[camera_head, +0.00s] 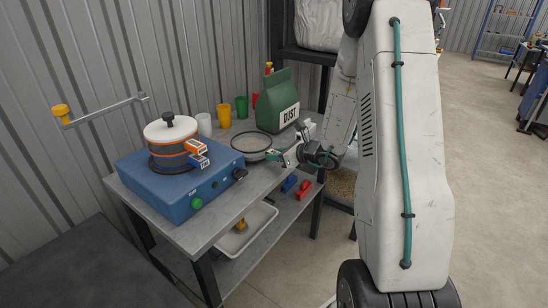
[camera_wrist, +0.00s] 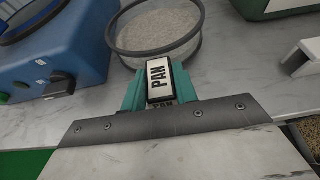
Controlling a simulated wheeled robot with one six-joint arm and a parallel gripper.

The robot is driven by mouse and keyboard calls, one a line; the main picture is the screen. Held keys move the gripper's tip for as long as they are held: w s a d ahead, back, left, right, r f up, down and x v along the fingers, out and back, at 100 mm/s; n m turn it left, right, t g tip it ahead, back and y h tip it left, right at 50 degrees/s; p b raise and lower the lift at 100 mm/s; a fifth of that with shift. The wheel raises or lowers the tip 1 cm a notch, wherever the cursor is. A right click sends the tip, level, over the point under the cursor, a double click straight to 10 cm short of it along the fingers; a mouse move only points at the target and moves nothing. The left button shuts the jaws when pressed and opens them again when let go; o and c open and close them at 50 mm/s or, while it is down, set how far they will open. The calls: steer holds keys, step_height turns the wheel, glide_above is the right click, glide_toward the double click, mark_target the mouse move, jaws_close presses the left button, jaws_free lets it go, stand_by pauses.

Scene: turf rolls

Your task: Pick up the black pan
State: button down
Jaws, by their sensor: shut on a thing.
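The black pan (camera_head: 251,153) is a round, shallow, dark-rimmed dish with a pale grey inside, at the bench top beside the green bag. In the wrist view its rim (camera_wrist: 124,48) is at the top centre, and its handle with a white "PAN" label (camera_wrist: 158,76) points toward me. My gripper (camera_head: 281,158) reaches in from the right. Its teal fingers (camera_wrist: 160,88) are shut on the handle, one on each side. The pan looks level. I cannot tell whether it touches the bench or hangs slightly above it.
A blue burner box (camera_head: 186,188) with a white-lidded pot (camera_head: 170,138) stands left of the pan. A green "DUST" bag (camera_head: 277,102) and several coloured cups (camera_head: 242,107) stand behind. A white tray (camera_head: 243,235) sits on the lower shelf. Open floor lies to the right.

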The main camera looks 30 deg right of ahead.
steer(key=shift+s+d+r, duration=0.15)
steer(key=shift+r, duration=0.45)
steer(key=shift+s+d+r, duration=0.1)
steer(key=shift+s+r, duration=0.05)
steer(key=shift+r, duration=0.4)
steer(key=s+d+r, duration=0.1)
steer(key=s+d, duration=0.8)
steer(key=s, duration=0.2)
steer(key=shift+s+d, duration=0.35)
steer(key=shift+d, duration=0.05)
steer(key=shift+r, duration=0.15)
